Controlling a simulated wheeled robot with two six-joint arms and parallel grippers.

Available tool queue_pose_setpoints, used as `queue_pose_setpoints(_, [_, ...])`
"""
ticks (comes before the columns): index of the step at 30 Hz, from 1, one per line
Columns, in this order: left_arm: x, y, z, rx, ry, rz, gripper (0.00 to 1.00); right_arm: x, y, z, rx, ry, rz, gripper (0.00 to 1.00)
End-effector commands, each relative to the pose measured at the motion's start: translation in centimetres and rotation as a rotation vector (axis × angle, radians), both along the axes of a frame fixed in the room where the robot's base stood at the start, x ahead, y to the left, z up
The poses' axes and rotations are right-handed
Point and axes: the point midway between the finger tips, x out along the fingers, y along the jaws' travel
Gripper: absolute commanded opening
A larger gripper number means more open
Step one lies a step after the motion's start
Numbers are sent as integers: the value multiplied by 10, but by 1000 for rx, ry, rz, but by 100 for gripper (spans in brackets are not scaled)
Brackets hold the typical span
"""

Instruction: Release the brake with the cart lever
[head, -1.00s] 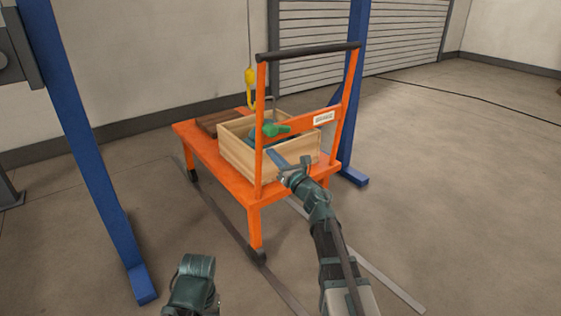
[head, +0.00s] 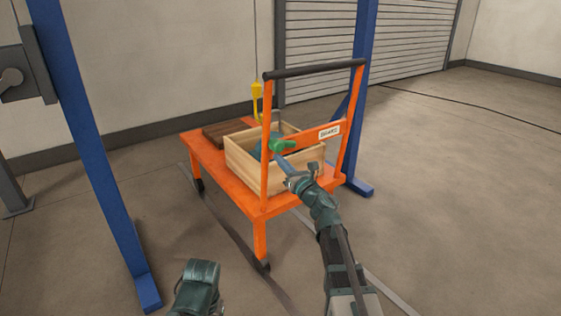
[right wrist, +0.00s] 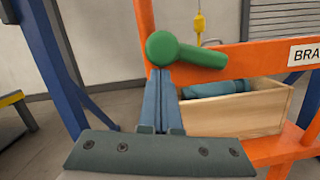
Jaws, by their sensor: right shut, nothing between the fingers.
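The orange cart (head: 262,204) stands ahead with a black push bar. Its crossbar carries a white BRAKE label (head: 329,131), cut off at the right in the right wrist view (right wrist: 306,54). The green brake lever (head: 284,146) sits at the left end of the crossbar. In the right wrist view the lever (right wrist: 196,56) has a round end at left and lies nearly level, pointing right. My right gripper (head: 280,159) is shut and empty, its fingertips (right wrist: 159,74) just below the lever's round end. I cannot tell whether they touch. My left gripper is out of view; part of my left arm shows.
A wooden crate (head: 287,186) with blue-grey contents sits on the cart, behind the crossbar. A yellow hook (head: 257,98) hangs behind it. Blue posts (head: 92,160) stand left and right of the cart. Open floor lies to the right.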

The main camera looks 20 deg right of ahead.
Motion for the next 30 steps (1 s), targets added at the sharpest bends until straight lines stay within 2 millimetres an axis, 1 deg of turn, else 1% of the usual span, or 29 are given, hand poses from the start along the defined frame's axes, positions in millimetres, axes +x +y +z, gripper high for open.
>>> queue_pose_setpoints(1, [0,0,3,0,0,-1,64,0,0,3,11,4,0,0])
queue_pose_setpoints(11, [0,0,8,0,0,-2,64,0,0,7,60,22,1,0])
queue_pose_setpoints(17, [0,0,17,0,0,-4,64,0,0,15,122,44,1,0])
queue_pose_setpoints(23, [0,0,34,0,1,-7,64,0,-1,30,248,90,1,0])
queue_pose_setpoints(30, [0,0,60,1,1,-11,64,3,-7,50,461,167,0,0])
